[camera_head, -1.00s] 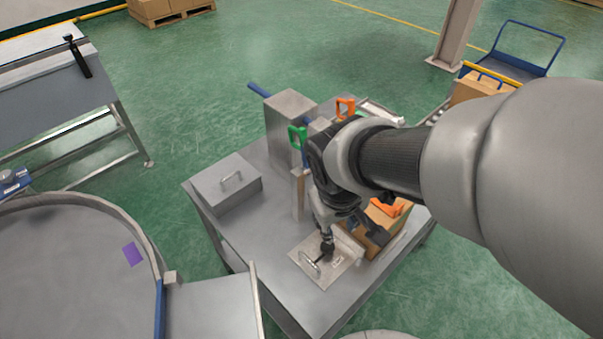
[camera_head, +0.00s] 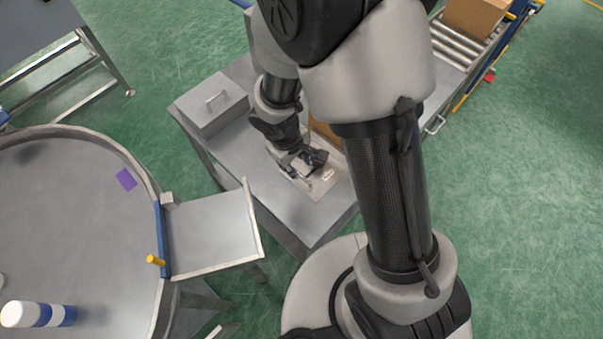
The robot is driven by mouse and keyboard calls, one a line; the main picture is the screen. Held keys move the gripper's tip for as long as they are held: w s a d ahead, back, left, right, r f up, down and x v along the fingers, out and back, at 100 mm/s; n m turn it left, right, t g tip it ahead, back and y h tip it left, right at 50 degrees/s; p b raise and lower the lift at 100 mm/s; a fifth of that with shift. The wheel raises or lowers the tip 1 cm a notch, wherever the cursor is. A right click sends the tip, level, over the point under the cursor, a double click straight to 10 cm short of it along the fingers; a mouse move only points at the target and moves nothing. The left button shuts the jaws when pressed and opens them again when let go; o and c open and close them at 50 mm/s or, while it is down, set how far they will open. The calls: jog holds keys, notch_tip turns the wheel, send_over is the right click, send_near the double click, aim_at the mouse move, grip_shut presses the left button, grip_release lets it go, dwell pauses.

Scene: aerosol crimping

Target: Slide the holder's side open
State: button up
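I cannot tell for certain which thing is the holder. A flat metal plate (camera_head: 327,187) lies on the grey table near its front edge; in the earlier view it shows a bar handle on top. My gripper (camera_head: 303,168) is low over this plate, at the side where the handle was seen. The gripper and wrist cover the handle, so I cannot see whether the fingers touch or hold it. A grey metal box (camera_head: 212,104) with a handle on its lid stands at the table's left corner.
The grey table (camera_head: 305,222) has bare room left of the plate. My arm hides much of its back. A cardboard box (camera_head: 326,130) partly shows behind the plate. A round table (camera_head: 75,215) with a side tray (camera_head: 212,232) stands at left. A roller conveyor (camera_head: 466,48) is at upper right.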

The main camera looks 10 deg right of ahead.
aim_at(303, 177)
jog(key=f+b, duration=0.1)
jog(key=f, duration=0.2)
jog(key=d+f+b, duration=0.1)
jog(key=f+b, duration=0.1)
jog(key=f, duration=0.1)
jog(key=w+f+b, duration=0.1)
jog(key=f, duration=0.2)
jog(key=shift+w+d+f+b, duration=0.1)
jog(key=shift+d+f+b, duration=0.2)
jog(key=shift+f, duration=0.1)
grip_shut()
